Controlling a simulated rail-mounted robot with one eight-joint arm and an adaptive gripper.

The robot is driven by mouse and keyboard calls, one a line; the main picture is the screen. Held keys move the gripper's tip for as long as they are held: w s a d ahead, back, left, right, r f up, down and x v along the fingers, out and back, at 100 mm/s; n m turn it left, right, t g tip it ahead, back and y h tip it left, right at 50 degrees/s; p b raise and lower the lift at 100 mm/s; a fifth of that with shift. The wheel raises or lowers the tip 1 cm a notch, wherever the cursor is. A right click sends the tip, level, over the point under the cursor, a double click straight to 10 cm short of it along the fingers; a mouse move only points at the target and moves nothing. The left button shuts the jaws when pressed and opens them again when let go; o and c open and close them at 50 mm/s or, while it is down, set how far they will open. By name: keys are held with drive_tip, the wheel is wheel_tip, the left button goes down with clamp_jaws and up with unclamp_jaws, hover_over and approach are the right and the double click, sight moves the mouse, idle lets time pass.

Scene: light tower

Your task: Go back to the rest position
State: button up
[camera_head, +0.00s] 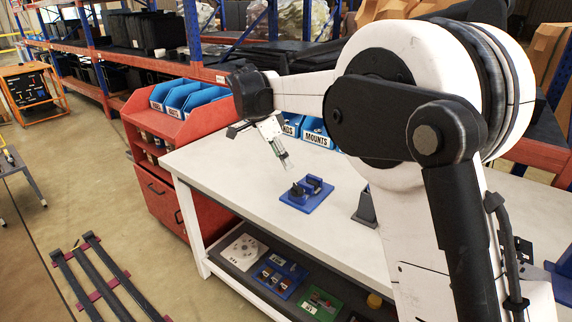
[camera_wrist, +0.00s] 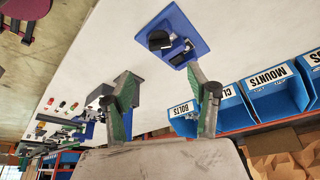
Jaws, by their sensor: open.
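My gripper (camera_head: 283,158) is above the white workbench, to the left of my arm in the head view. In the wrist view its two fingers (camera_wrist: 164,88) stand apart with nothing between them. A blue plate with dark fixtures (camera_head: 307,194) lies on the bench below and to the right of the gripper. The same blue plate (camera_wrist: 178,42) shows beyond the fingertips in the wrist view. The gripper does not appear to touch it. My arm hides part of the bench on the right in the head view.
The white bench (camera_head: 240,165) is mostly bare around the plate. A dark grey stand (camera_head: 365,207) is right of it. Blue bins (camera_head: 318,132) line the back edge. A red cabinet (camera_head: 160,205) stands left. The lower shelf (camera_head: 262,262) holds several parts. Racks stand behind.

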drive_tip(key=shift+r, duration=0.1)
drive_tip(key=s+d+r+n+t+y, duration=0.1)
drive_tip(key=s+d+r+n, duration=0.25)
drive_tip(key=s+d, duration=0.55)
drive_tip(key=s+d+r+n+t+y, duration=0.1)
drive_tip(key=s+d+r+n+y, duration=0.2)
drive_tip(key=s+d, duration=0.55)
drive_tip(key=s+d+f+n+t, duration=0.1)
drive_tip(key=s+d+f+n, duration=0.1)
drive_tip(key=s, duration=0.4)
drive_tip(key=s+d+f+n+t, duration=0.1)
drive_tip(key=s+d+f+n, duration=0.1)
drive_tip(key=s+d, duration=0.2)
drive_tip(key=s+d+f+n+t, duration=0.1)
drive_tip(key=s+d+f+n, duration=0.1)
drive_tip(key=s, duration=0.8)
drive_tip(key=shift+d+f+n, duration=0.35)
drive_tip(key=shift+d+f, duration=0.05)
drive_tip(key=shift+f, duration=0.15)
